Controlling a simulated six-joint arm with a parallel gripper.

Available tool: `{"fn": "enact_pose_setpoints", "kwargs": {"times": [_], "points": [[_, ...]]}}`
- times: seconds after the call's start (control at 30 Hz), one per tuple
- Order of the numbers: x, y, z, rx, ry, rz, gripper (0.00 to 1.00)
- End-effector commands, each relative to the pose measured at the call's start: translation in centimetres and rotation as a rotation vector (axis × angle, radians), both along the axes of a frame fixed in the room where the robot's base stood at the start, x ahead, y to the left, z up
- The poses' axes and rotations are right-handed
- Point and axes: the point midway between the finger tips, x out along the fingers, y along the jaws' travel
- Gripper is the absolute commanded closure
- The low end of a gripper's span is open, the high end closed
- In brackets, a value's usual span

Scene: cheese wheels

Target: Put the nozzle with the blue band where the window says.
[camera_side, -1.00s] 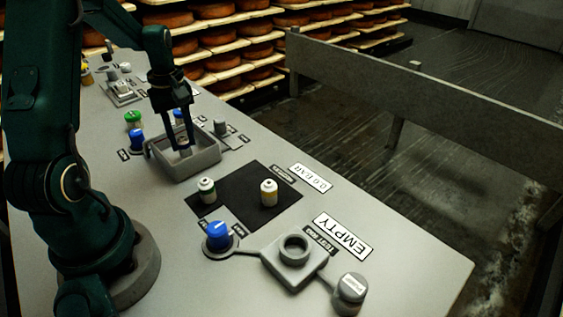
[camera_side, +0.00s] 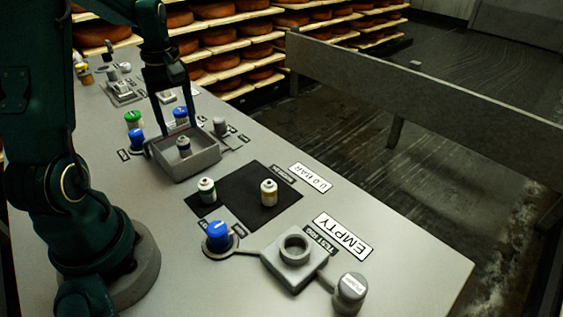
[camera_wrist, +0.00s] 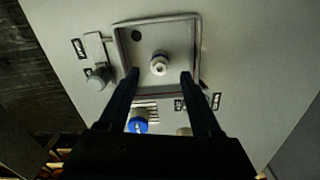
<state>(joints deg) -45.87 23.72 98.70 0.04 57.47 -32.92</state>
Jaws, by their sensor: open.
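The nozzle with the blue band (camera_side: 184,149) stands upright inside a grey square tray (camera_side: 190,173). The band looks dark blue, on a white body. In the wrist view the nozzle (camera_wrist: 158,66) shows from above on the tray floor, near a dark round hole. My gripper (camera_side: 175,130) is open and empty, above the tray, its fingers apart on either side of the nozzle in the wrist view (camera_wrist: 160,75). A window reading EMPTY (camera_side: 343,235) lies beside a grey test socket (camera_side: 293,249). Another window reads 0.0 BAR (camera_side: 310,177).
Two other nozzles, green-banded (camera_side: 207,190) and yellow-banded (camera_side: 269,192), stand on or at a black mat (camera_side: 245,207). Blue knobs (camera_side: 218,234), a green knob (camera_side: 133,119) and a grey pump knob (camera_side: 350,292) stand on the table. Front right is clear.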

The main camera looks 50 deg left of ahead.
Motion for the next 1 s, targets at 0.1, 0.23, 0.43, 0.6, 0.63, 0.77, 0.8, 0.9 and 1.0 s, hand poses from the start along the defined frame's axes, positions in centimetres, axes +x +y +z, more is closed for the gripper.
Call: {"fn": "enact_pose_setpoints", "kwargs": {"times": [0.1, 0.23, 0.43, 0.6, 0.63, 0.77, 0.8, 0.9, 1.0], "points": [[0.1, 0.1, 2.8, 0.006, -0.005, 0.0, 0.35], [0.1, 0.1, 5.2, 0.005, -0.005, 0.0, 0.35], [0.0, 0.0, 7.3, 0.002, -0.001, 0.0, 0.35], [0.2, -1.2, 8.2, 0.015, -0.014, -0.056, 0.35], [0.3, -1.8, 8.5, 0.021, -0.021, -0.084, 0.35], [0.5, -5.9, 9.7, 0.073, -0.075, -0.288, 0.35], [0.3, -7.5, 10.0, 0.092, -0.096, -0.368, 0.35], [-0.5, -11.3, 10.5, 0.142, -0.154, -0.574, 0.35], [-1.8, -14.7, 10.6, 0.191, -0.214, -0.776, 0.35]]}}
